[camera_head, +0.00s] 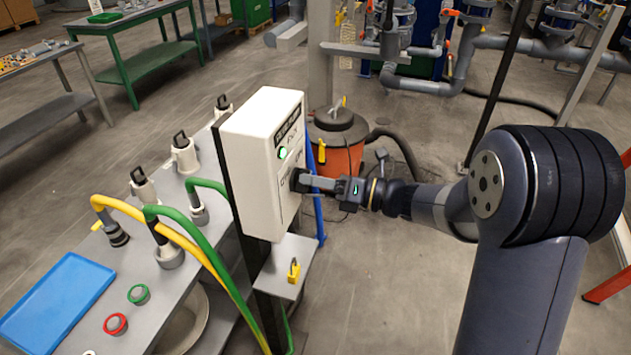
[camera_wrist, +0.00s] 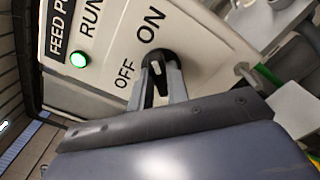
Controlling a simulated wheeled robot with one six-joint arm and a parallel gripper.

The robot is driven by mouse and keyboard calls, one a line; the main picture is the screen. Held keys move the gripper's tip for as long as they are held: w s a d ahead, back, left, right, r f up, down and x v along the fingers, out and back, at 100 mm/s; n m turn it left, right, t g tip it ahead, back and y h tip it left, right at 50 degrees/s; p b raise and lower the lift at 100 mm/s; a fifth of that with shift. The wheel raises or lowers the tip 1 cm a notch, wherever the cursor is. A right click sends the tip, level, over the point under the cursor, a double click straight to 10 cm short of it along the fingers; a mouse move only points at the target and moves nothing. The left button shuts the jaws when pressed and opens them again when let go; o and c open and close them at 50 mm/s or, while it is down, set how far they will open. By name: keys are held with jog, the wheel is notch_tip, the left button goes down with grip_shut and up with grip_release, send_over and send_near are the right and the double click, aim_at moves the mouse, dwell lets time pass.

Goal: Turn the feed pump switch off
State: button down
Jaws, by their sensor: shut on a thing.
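The feed pump switch box (camera_head: 258,165) is a white cabinet on a dark post. Its black rotary knob (camera_wrist: 158,62) sits on the front face, beside the printed words OFF and ON in the wrist view. My gripper (camera_head: 303,183) reaches the face from the right. In the wrist view my gripper (camera_wrist: 161,85) has its two grey fingers closed on either side of the knob. The fingers partly hide the knob, and I cannot tell which word it points to. A green lamp (camera_head: 282,153) glows beside RUN; it also shows in the wrist view (camera_wrist: 80,59).
A small shelf (camera_head: 290,262) under the box holds a yellow padlock (camera_head: 294,270). Left is a bench with green and yellow hoses (camera_head: 190,240), a blue tray (camera_head: 55,300) and red (camera_head: 115,324) and green buttons (camera_head: 138,294). An orange drum (camera_head: 338,145) stands behind.

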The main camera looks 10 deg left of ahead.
jog(key=n+b, duration=1.6)
jog(key=n, duration=0.1)
jog(key=shift+s+f, duration=0.1)
jog(key=shift+s, duration=0.25)
jog(key=shift+n, duration=0.3)
jog(key=c, duration=1.4)
grip_release()
jog(key=shift+o, duration=0.2)
